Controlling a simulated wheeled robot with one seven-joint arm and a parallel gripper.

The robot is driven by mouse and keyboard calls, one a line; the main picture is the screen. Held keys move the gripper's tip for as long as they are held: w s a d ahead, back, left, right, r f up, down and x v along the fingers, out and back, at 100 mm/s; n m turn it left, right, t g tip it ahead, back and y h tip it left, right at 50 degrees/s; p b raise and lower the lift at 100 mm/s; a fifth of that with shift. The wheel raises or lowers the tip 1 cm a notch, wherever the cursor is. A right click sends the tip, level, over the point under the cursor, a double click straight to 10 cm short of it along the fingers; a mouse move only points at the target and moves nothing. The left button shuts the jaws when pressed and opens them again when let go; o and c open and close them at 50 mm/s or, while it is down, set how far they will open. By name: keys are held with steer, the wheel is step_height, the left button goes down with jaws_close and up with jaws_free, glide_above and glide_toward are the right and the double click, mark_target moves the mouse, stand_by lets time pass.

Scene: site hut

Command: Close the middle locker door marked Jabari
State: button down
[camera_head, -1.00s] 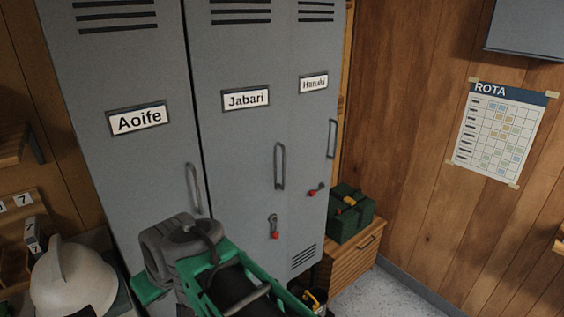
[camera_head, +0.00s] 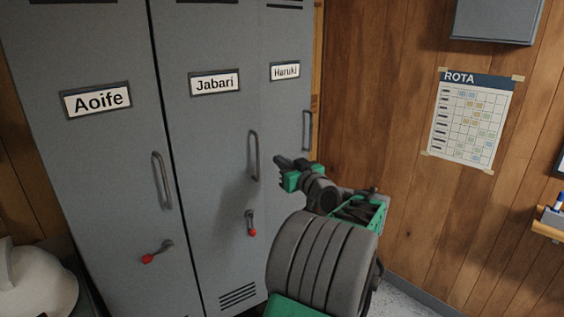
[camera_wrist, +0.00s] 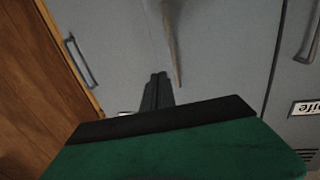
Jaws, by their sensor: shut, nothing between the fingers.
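The middle locker door marked Jabari (camera_head: 208,130) is grey, with its name plate (camera_head: 214,83), a bar handle (camera_head: 253,155) and a red-tipped latch lever (camera_head: 250,223). It looks nearly flush with the Aoife door (camera_head: 95,160), with a dark seam between them; I cannot tell if it is fully closed. My gripper (camera_head: 279,161) is shut and empty, just right of the Jabari handle in the picture, casting a shadow on the door. In the wrist view, its dark fingers (camera_wrist: 157,90) point at the grey locker fronts; contact is unclear.
The Haruki door (camera_head: 284,110) is at the right, partly hidden by my arm. A white helmet (camera_head: 35,285) stands at lower left. A rota sheet (camera_head: 468,120) hangs on the wooden wall, under a grey wall box (camera_head: 497,18). Space before the wall is open.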

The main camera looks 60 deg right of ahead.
steer(key=p+x, duration=0.3)
steer(key=x, duration=0.7)
